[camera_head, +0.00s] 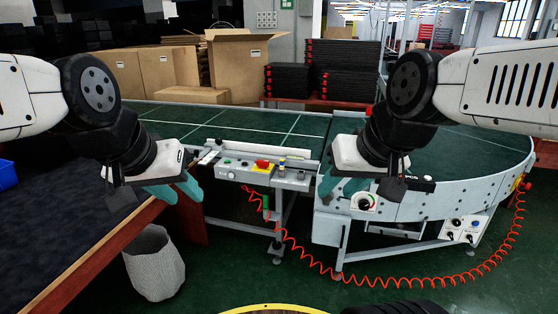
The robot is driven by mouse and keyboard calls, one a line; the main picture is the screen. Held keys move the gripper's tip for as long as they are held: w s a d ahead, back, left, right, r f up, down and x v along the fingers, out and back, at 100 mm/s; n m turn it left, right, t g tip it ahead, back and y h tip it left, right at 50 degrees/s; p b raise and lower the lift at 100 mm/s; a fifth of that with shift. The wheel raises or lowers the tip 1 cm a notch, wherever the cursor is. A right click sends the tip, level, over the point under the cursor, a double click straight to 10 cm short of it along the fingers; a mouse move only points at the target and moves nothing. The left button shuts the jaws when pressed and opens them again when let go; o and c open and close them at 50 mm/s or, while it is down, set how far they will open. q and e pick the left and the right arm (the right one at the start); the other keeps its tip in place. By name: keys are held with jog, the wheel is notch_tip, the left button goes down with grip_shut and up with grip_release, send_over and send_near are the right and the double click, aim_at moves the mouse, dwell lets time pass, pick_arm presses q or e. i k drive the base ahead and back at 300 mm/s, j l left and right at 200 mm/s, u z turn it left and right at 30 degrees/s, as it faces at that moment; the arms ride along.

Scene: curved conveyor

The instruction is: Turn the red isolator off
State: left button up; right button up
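Neither gripper appears to touch the switch.
The curved conveyor (460,170) carries a dial (364,202) and a red button (525,186). A red coiled cable (400,283) hangs in front. A white bin (154,264) stands below my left gripper. Cardboard boxes (240,68) are behind.

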aim_at(263, 164)
jog(key=i+l+u, duration=0.1)
jog(key=l, duration=0.2)
jog(key=i+l+u, duration=0.15)
jog(key=l, duration=0.2)
jog(key=i+l+u, duration=0.1)
jog(key=l, duration=0.25)
jog(key=i+l+u, duration=0.1)
jog(key=l, duration=0.25)
jog(key=i+l+u, duration=0.2)
jog(key=i, duration=0.3)
jog(key=i+l+u, duration=0.1)
jog(key=i+u, duration=0.15)
jog(key=i, duration=0.2)
jog(key=i+l+u, duration=0.2)
jog(key=i, duration=0.25)
